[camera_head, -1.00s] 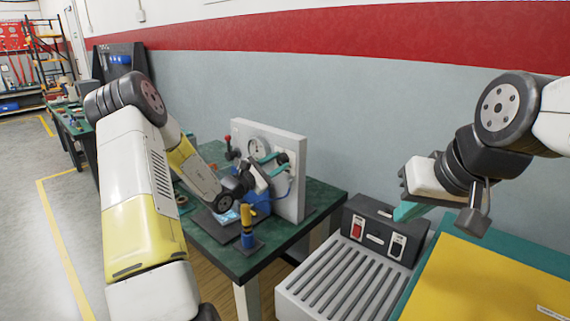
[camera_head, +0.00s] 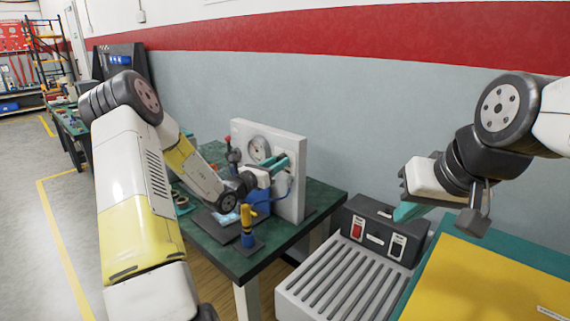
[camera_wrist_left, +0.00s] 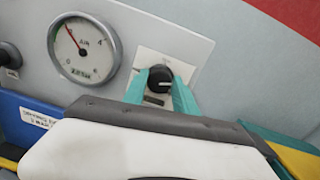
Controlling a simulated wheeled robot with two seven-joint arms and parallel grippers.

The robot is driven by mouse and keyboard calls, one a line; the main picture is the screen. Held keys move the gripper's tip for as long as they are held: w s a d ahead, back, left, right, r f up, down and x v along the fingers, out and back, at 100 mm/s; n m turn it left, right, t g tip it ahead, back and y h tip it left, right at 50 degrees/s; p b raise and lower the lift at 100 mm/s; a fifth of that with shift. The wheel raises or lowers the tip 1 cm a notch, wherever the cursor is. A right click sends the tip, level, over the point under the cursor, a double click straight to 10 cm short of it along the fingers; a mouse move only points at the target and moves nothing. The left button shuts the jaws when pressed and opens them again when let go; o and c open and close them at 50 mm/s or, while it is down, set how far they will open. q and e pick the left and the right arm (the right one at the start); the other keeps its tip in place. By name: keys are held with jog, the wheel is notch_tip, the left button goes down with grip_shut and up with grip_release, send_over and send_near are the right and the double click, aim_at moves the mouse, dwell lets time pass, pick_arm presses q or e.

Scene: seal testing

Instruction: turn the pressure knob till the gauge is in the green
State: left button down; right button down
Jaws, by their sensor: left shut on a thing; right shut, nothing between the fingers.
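The black pressure knob (camera_wrist_left: 159,79) sits on a light plate on the grey panel (camera_head: 292,144). My left gripper (camera_wrist_left: 160,85) is shut on it, with one teal finger on each side; in the head view the left gripper (camera_head: 279,164) reaches the panel and hides the knob. The round gauge (camera_wrist_left: 84,50) is left of the knob in the left wrist view, and it also shows in the head view (camera_head: 259,149). My right gripper (camera_head: 405,212) is shut and empty above the conveyor.
A grey ribbed conveyor (camera_head: 335,285) with a red switch stands to the right, beside a yellow surface (camera_head: 490,285).

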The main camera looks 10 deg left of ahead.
pick_arm(q)
jog(key=shift+n, duration=0.3)
jog(key=c, duration=1)
grip_release()
jog(key=shift+s+a, duration=0.1)
jog(key=v, duration=0.7)
jog(key=shift+s, duration=0.3)
jog(key=shift+a, duration=0.1)
